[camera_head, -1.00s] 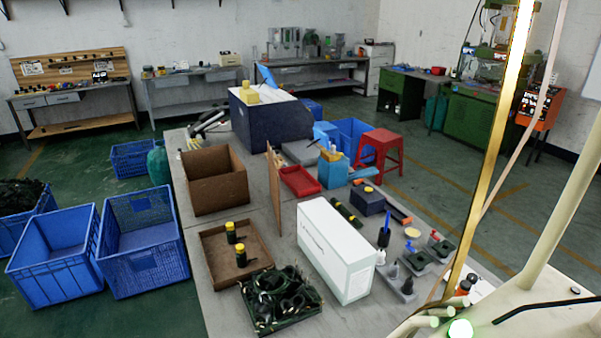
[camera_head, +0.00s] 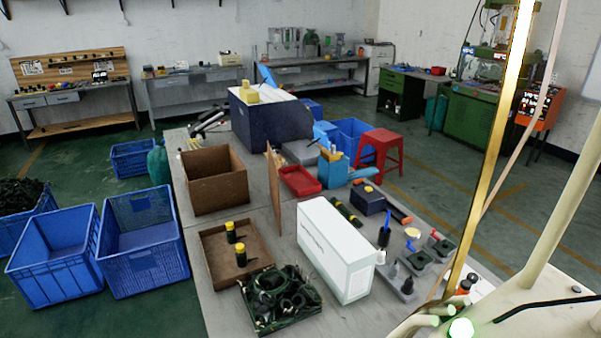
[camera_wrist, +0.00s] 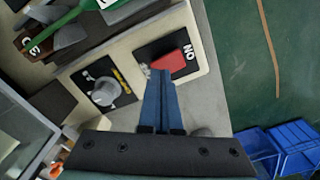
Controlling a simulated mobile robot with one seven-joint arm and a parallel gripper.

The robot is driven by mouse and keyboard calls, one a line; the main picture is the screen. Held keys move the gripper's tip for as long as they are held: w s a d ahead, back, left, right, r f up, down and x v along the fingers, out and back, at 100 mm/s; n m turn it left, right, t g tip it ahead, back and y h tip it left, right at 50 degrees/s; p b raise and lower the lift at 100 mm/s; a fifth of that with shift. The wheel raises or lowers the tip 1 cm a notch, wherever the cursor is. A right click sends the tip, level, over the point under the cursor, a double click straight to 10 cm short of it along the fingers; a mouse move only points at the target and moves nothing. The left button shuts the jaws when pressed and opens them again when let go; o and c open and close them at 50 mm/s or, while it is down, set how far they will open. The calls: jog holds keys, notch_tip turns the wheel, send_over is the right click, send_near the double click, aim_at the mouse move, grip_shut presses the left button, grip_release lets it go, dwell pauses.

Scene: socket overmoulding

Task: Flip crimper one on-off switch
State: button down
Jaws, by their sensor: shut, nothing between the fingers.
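The crimper's switch panel shows in the wrist view. A red rocker switch (camera_wrist: 166,62) sits on a black plate (camera_wrist: 150,48) with white lettering that reads "ON". My gripper (camera_wrist: 160,74) is shut and empty, its blue fingers together. In the picture its fingertips lie at the red switch's edge, covering part of it; I cannot tell whether they touch. In the head view my gripper is not visible, and neither is the switch.
Beside the switch is a grey rotary knob (camera_wrist: 105,90) on a dark plate. A green-handled part (camera_wrist: 70,18) lies at the upper left. In the head view, a white box (camera_head: 335,250) and small parts crowd the table.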

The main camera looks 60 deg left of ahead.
jog(key=shift+f+b, duration=0.55)
jog(key=shift+f, duration=0.3)
jog(key=shift+r, duration=0.1)
notch_tip(320, 180, up, 7)
jog(key=p, duration=0.7)
jog(key=shift+p, duration=0.35)
dwell(0.5)
